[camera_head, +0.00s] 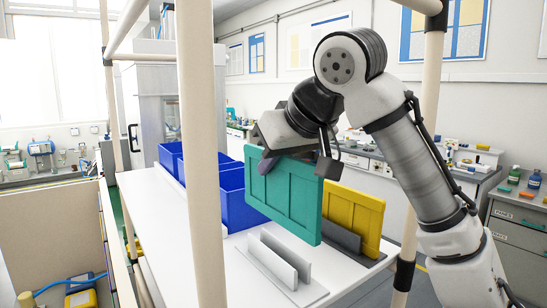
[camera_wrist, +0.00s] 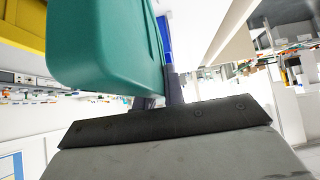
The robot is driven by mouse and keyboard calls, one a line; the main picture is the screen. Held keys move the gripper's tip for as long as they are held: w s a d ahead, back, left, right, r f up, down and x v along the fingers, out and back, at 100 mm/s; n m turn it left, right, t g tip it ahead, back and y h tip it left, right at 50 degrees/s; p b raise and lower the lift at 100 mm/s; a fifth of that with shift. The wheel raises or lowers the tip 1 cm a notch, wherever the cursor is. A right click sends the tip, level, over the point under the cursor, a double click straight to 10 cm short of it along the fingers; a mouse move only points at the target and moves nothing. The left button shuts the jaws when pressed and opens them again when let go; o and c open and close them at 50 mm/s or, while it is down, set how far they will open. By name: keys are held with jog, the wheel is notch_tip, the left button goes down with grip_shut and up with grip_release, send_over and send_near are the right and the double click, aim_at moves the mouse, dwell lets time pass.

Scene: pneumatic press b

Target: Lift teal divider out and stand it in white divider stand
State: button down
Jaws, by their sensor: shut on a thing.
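The teal divider (camera_head: 285,196) is a ribbed panel held upright in the air in the head view. My gripper (camera_head: 268,163) is shut on its upper left edge; its fingertips are partly hidden. The teal divider (camera_wrist: 100,50) also fills the upper left of the wrist view, with my gripper's fingers (camera_wrist: 160,95) at its edge. The white divider stand (camera_head: 282,268), a flat base with two upright plates, sits on the white table in front of and below the divider. The divider is apart from the stand.
A yellow divider (camera_head: 358,215) stands upright in a dark grey stand (camera_head: 342,237) to the right. Blue bins (camera_head: 238,205) are on the table behind and left. A beige post (camera_head: 203,150) rises in the left foreground. Bare white table (camera_head: 160,205) shows at left.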

aim_at(274, 219)
jog(key=shift+f+b, duration=1.05)
jog(key=shift+f, duration=0.85)
jog(key=shift+f+b, duration=1.35)
jog(key=shift+f, duration=1.2)
dwell(0.4)
jog(key=c, duration=1.4)
grip_release()
jog(key=shift+r, duration=0.1)
jog(key=b+v, duration=0.1)
jog(key=v, duration=1.2)
jog(key=shift+s+d+r, duration=0.15)
jog(key=shift+s+d, duration=0.1)
